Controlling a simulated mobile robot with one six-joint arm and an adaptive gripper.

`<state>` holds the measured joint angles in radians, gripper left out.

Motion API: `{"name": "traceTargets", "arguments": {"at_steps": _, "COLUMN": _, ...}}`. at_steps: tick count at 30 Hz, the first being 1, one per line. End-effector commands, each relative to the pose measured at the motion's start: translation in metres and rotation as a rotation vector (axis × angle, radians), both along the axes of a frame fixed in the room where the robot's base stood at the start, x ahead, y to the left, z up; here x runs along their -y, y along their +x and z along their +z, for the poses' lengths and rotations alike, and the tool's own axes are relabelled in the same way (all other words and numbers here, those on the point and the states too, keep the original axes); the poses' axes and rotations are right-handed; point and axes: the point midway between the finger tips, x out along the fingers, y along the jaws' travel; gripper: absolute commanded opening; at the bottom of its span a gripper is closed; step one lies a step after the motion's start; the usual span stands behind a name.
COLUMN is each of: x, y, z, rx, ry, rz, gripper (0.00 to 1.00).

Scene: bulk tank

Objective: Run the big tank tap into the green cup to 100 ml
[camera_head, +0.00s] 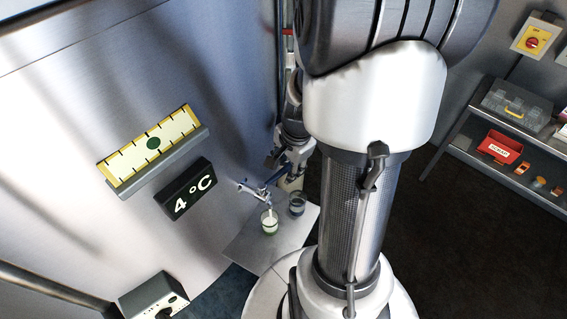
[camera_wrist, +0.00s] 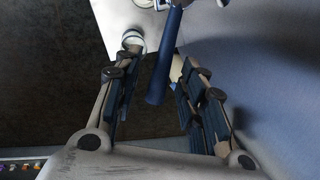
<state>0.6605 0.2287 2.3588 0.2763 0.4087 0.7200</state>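The big tank's tap (camera_head: 257,190) sticks out low on the tank wall, with a blue lever (camera_wrist: 166,55). A clear cup with a greenish tint (camera_head: 269,222) stands below the tap's outlet and holds something white; its level marks are too small to read. A second cup with a bluish tint (camera_head: 297,204) stands behind it to the right. My gripper (camera_wrist: 155,92) is open, with the lever's end between its two fingers in the wrist view, apparently touching neither. In the head view, my gripper (camera_head: 276,160) is small and partly hidden, above the tap.
Both cups stand on a grey plate (camera_head: 245,245) beside the tank (camera_head: 70,110). The tank carries a level gauge (camera_head: 152,148) and a 4 °C display (camera_head: 186,189). A shelf (camera_head: 470,125) with a red box (camera_head: 501,147) stands far right. The dark floor (camera_head: 460,240) between is clear.

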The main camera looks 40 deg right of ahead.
Motion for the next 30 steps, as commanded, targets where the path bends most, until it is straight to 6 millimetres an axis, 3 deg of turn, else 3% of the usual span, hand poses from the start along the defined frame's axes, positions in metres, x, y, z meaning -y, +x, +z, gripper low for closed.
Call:
{"name": "traceTargets", "arguments": {"at_steps": 6, "x": -0.0001, "y": 0.0001, "z": 0.0, "rx": 0.0, "ry": 0.0, "rz": 0.0, "gripper": 0.38}}
{"name": "traceTargets", "arguments": {"at_steps": 23, "x": -0.0001, "y": 0.0, "z": 0.0001, "rx": 0.0, "ry": 0.0, "rz": 0.0, "gripper": 0.01}}
{"name": "traceTargets", "arguments": {"at_steps": 30, "x": -0.0001, "y": 0.0, "z": 0.0001, "rx": 0.0, "ry": 0.0, "rz": 0.0, "gripper": 0.0}}
